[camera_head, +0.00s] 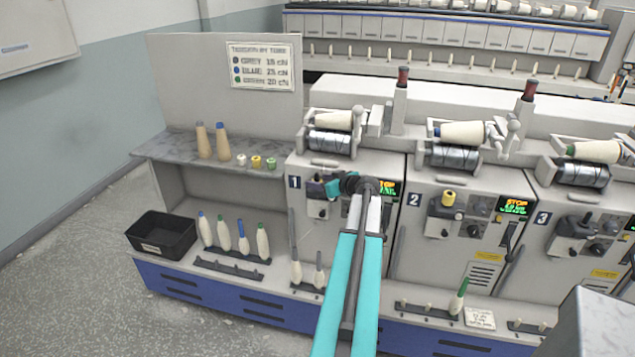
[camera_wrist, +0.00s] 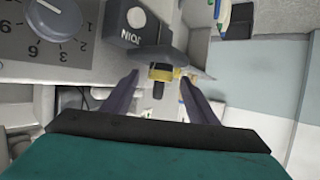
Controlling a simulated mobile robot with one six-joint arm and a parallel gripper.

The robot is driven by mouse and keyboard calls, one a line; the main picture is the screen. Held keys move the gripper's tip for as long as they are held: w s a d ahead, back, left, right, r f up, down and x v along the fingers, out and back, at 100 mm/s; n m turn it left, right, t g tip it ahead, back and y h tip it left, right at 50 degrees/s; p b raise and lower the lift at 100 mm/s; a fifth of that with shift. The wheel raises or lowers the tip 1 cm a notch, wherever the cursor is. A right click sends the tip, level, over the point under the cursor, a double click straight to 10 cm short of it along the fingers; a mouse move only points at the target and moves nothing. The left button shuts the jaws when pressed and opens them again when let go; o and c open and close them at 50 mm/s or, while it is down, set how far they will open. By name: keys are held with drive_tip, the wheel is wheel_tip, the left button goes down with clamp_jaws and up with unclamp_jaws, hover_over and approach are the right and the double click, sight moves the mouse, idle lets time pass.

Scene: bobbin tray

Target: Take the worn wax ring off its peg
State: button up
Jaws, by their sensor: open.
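My gripper (camera_head: 322,186) is at the front of unit 1, its teal body partly hiding the unit's controls. In the wrist view its two dark fingers (camera_wrist: 160,80) are open and apart. A small yellow ring (camera_wrist: 160,73) shows between and just beyond the fingertips, with a dark peg (camera_wrist: 158,91) at it. I cannot tell whether either finger touches the ring. In the head view the ring on unit 1 is not clearly visible.
A black bin (camera_head: 162,235) is at the lower left. Unit 2 carries a yellow ring (camera_head: 448,197). In the wrist view a numbered dial (camera_wrist: 60,20) lies left of the fingers.

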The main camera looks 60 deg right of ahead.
drive_tip(key=c, duration=1.1)
drive_tip(key=shift+r, duration=0.1)
wheel_tip(320, 180, up, 28)
drive_tip(key=b, duration=0.5)
idle(0.8)
